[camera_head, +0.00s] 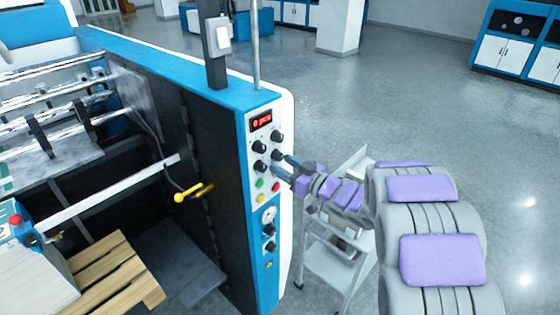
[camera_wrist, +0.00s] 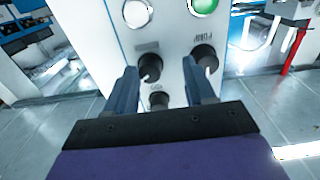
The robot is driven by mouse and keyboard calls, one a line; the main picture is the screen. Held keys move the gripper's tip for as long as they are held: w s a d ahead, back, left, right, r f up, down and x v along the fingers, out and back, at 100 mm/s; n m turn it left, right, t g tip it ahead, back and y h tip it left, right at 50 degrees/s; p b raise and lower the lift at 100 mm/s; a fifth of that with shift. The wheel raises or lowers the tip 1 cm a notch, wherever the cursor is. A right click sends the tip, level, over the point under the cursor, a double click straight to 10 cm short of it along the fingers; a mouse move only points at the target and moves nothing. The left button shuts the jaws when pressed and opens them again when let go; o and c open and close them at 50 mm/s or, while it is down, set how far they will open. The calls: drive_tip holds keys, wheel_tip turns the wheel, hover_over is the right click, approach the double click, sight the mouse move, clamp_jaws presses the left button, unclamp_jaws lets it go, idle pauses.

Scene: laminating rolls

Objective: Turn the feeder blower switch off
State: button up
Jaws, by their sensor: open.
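The control panel (camera_head: 254,190) of the blue machine carries several black knobs, among them an upper-left knob (camera_head: 260,147) and an upper-right knob (camera_head: 277,135). My gripper (camera_head: 282,165) is at the panel's right side by the middle knobs. In the wrist view its two fingers (camera_wrist: 159,68) are apart. A black knob with a light pointer (camera_wrist: 150,67) shows between them, nearer the left finger. A knob labelled "PUMP" (camera_wrist: 205,57) is partly behind the right finger. A lower knob (camera_wrist: 158,100) also shows between the fingers. The feeder blower label is not readable. Contact cannot be told.
A red display (camera_head: 261,121) is above the knobs; green, yellow and red buttons (camera_head: 260,184) are below. In the wrist view, a white button (camera_wrist: 137,13) and a green button (camera_wrist: 203,5) are above the knobs. A white step stand (camera_head: 335,255) is beneath my arm. Floor at right is open.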

drive_tip(key=shift+a+r, duration=0.35)
drive_tip(key=shift+w+d+r, duration=0.1)
drive_tip(key=shift+w+d, duration=0.15)
drive_tip(key=shift+d, duration=0.05)
drive_tip(key=shift+w+d+f, duration=0.25)
drive_tip(key=shift+w+d, duration=0.6)
drive_tip(key=shift+w, duration=0.2)
drive_tip(key=a, duration=0.3)
drive_tip(key=shift+s+a+f, duration=0.1)
drive_tip(key=shift+s, duration=0.1)
drive_tip(key=shift+c, duration=2)
drive_tip(key=shift+d, duration=0.8)
drive_tip(key=c, duration=0.3)
clamp_jaws()
